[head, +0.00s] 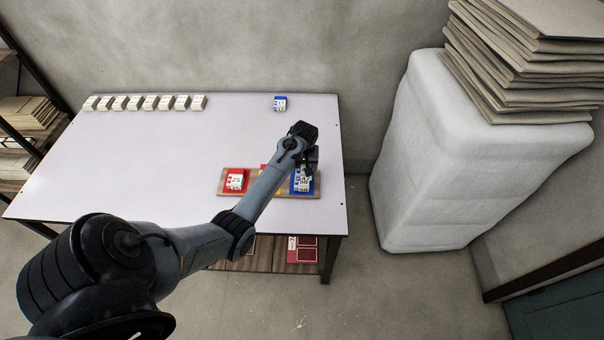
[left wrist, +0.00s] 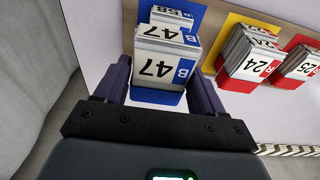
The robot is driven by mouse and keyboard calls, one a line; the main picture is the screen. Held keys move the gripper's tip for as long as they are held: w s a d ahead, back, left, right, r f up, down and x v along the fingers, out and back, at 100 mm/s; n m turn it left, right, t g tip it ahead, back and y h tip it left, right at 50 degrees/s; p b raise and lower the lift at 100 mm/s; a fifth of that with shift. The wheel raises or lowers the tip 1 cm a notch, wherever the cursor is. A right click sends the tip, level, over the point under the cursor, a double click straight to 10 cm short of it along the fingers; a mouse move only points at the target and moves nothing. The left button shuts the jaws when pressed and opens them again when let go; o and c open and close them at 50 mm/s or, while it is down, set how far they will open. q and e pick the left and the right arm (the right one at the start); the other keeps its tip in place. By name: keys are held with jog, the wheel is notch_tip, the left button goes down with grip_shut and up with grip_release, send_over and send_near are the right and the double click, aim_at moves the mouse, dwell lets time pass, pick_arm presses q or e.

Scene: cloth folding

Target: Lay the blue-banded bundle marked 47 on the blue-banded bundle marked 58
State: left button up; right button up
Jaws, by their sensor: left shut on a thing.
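The blue-banded bundle marked 47 (left wrist: 160,66) is between the fingers of my left gripper (left wrist: 157,76), which is shut on it. In the head view my left gripper (head: 310,163) is over the right end of the wooden board. The blue-banded bundle marked 58 (left wrist: 172,16) shows just beyond bundle 47 in the left wrist view, partly hidden by it. It is on the blue mat (left wrist: 200,12), which also shows in the head view (head: 315,180). I cannot tell whether the two bundles touch. My right gripper is not in view.
A red-banded bundle marked 24 (left wrist: 252,62) is on a yellow mat (left wrist: 238,86), and a bundle marked 25 (head: 235,181) is on a red mat. Another blue-banded bundle (head: 280,103) stands at the table's back. Several pale bundles (head: 148,102) line the back left. The table's middle is clear.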

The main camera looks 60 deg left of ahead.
aim_at(302, 173)
pick_arm(q)
jog(key=shift+s+a+f, duration=0.2)
jog(key=shift+a+f, duration=0.1)
jog(key=shift+a, duration=0.1)
jog(key=shift+f+b, duration=0.45)
jog(key=shift+f, duration=1.5)
jog(key=shift+f, duration=0.2)
jog(key=o, duration=1.1)
jog(key=shift+c, duration=0.2)
jog(key=shift+r, duration=0.1)
